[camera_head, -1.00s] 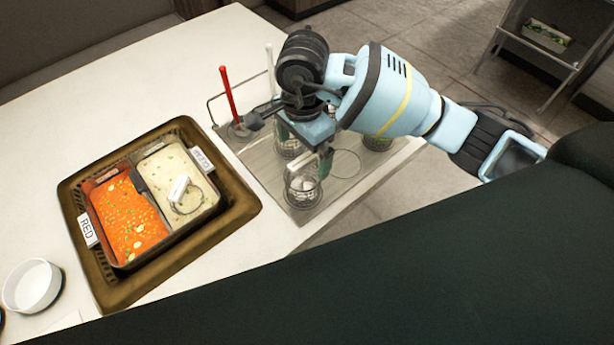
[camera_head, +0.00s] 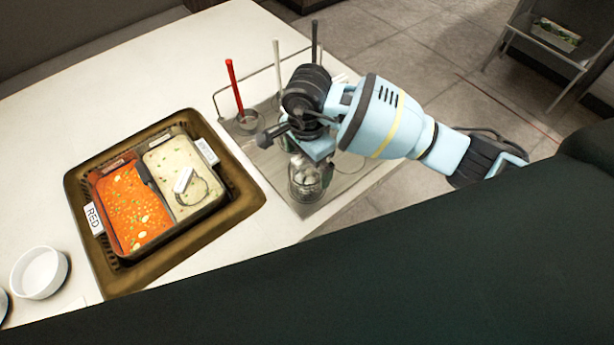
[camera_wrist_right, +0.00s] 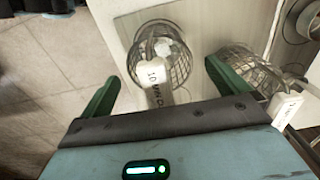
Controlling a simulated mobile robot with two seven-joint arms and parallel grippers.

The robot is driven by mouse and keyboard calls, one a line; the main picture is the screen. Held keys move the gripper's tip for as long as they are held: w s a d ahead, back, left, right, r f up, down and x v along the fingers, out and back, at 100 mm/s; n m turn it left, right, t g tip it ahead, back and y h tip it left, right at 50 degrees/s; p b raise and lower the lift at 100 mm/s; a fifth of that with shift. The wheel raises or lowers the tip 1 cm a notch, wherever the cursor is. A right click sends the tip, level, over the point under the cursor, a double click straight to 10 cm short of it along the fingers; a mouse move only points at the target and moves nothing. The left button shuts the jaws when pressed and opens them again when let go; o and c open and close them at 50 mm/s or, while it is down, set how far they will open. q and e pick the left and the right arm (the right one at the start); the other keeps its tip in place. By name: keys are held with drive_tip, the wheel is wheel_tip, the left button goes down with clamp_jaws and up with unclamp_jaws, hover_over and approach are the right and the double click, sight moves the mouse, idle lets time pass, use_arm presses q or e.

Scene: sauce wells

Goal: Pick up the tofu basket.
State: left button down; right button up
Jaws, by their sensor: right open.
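A wire basket (camera_head: 304,186) with pale pieces in it, which look like tofu, stands on the metal tray (camera_head: 330,198) beside the counter's right edge. In the right wrist view this basket (camera_wrist_right: 182,66) shows a white tagged handle (camera_wrist_right: 153,72) whose lettering I cannot read surely. My right gripper (camera_wrist_right: 165,88) is open, its green fingers on either side of the handle and apart from it. In the head view my right gripper (camera_head: 314,154) is just above and behind the basket, its fingertips mostly hidden. My left gripper is not in view.
A second wire basket (camera_wrist_right: 238,68) with a white tag stands close to the right finger. Red (camera_head: 234,88) and white (camera_head: 277,70) upright handles rise from the tray. A two-part pot (camera_head: 137,212) of red and pale soup, with another basket in the pale side, sits left. A white bowl (camera_head: 38,275) is nearby.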

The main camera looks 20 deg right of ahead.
drive_tip(key=shift+f, duration=0.4)
drive_tip(key=c, duration=1.2)
drive_tip(key=shift+o, duration=0.2)
drive_tip(key=shift+r, duration=0.1)
drive_tip(key=shift+r, duration=0.4)
drive_tip(key=r, duration=0.1)
drive_tip(key=s+r, duration=0.1)
drive_tip(key=shift+a+r, duration=0.1)
drive_tip(key=shift+r, duration=0.25)
drive_tip(key=s+a+r, duration=0.1)
drive_tip(key=s+a, duration=0.1)
drive_tip(key=s, duration=1.3)
drive_tip(key=shift+r, duration=0.2)
